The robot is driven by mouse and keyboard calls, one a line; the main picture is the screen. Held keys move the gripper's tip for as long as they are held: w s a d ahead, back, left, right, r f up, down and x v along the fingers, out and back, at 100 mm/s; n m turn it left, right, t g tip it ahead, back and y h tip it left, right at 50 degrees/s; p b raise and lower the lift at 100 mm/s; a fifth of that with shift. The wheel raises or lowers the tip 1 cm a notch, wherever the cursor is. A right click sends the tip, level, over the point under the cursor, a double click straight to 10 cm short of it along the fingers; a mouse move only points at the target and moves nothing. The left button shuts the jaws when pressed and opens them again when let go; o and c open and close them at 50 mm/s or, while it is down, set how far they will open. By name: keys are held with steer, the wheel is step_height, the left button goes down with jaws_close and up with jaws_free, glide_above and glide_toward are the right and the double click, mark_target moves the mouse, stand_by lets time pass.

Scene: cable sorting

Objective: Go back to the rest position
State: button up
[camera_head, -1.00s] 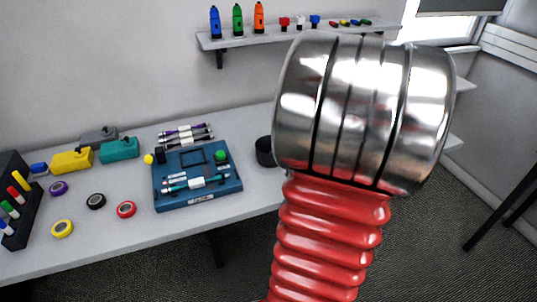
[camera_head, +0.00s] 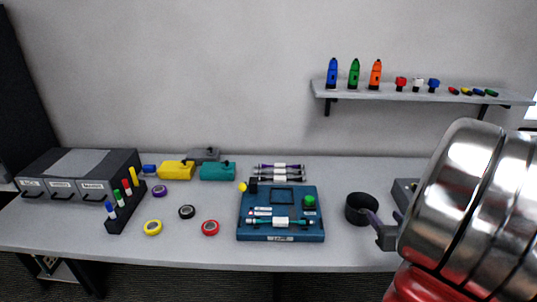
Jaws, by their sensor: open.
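My arm fills the right side of the view, with a large silver joint and a red ribbed sleeve below it. A grey part of my gripper (camera_head: 386,238) shows at the left edge of the silver joint, beside the dark round cup (camera_head: 358,208). The rest of the gripper is hidden behind the arm. A short purple piece shows between the cup and the gripper; I cannot tell whether they touch. The blue test board (camera_head: 255,232) lies on the table left of the gripper, with a teal-ended cable (camera_head: 281,222) across it.
The grey table (camera_head: 120,258) carries a drawer unit (camera_head: 75,172), a marker rack (camera_head: 127,212), several tape rolls (camera_head: 187,212) and cables (camera_head: 280,172) behind the board. A grey box (camera_head: 404,192) stands partly behind my arm. A wall shelf (camera_head: 420,95) holds bottles and small parts.

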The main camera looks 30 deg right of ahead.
steer(key=w+a+r+n+g, duration=0.15)
steer(key=w+a+r, duration=0.25)
steer(key=a, duration=0.5)
steer(key=w+a+r+n+g, duration=0.15)
steer(key=w+a+r, duration=0.25)
steer(key=a, duration=0.4)
steer(key=s+a+n+g+y, duration=0.1)
steer(key=s+a+y, duration=0.2)
steer(key=a, duration=0.9)
steer(key=s+a+n+g+y, duration=0.2)
steer(key=s+a+y, duration=0.2)
steer(key=a, duration=0.9)
steer(key=shift+s+r, duration=0.4)
steer(key=shift+s, duration=0.6)
